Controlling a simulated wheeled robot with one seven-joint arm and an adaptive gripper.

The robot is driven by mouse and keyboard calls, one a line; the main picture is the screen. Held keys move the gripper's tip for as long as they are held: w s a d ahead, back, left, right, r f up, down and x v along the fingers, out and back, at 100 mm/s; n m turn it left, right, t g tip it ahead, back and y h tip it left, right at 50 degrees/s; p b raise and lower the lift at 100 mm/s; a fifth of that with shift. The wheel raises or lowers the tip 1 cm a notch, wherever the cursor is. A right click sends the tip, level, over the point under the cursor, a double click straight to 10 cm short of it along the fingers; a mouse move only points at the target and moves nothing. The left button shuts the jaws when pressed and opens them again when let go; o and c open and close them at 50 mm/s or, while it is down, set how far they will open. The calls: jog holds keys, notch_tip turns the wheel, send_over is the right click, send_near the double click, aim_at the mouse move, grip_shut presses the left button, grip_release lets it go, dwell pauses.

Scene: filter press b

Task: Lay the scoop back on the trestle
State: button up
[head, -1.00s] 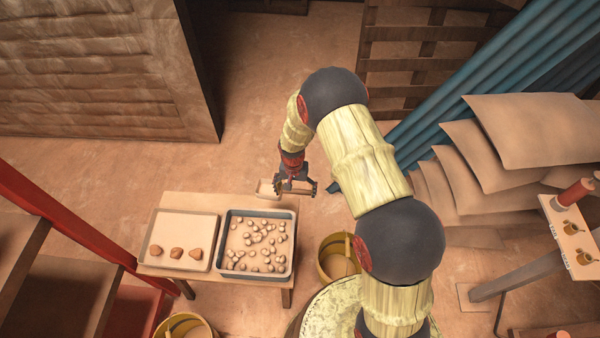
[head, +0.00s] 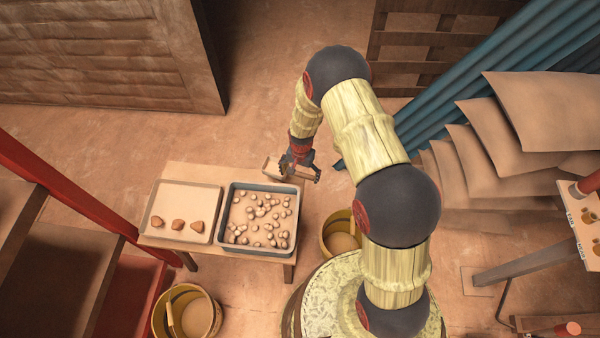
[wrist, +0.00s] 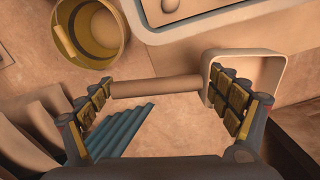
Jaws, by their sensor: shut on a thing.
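The scoop (head: 272,167) has a pale, box-like bowl and a brown round handle. My gripper (head: 300,174) is shut on the scoop and holds it at the far right corner of the trestle (head: 215,176) in the head view. In the wrist view, the handle (wrist: 155,87) lies crosswise between my fingers, and the bowl (wrist: 245,58) is at the right finger, which hides part of it. The scoop looks tilted in the head view. I cannot tell its height above the trestle top.
On the trestle, a pale tray (head: 185,235) holds three brown lumps, and a grey-rimmed tray (head: 288,251) holds many small round pieces. A yellow bucket (head: 326,240) stands right of the trestle, another (head: 205,318) in front. A bare strip lies behind the trays.

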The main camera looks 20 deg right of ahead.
jog(key=shift+f+b, duration=2.05)
jog(key=shift+f, duration=1.45)
jog(key=o, duration=1)
jog(key=shift+c, duration=0.2)
notch_tip(320, 180, up, 12)
jog(key=shift+s, duration=0.1)
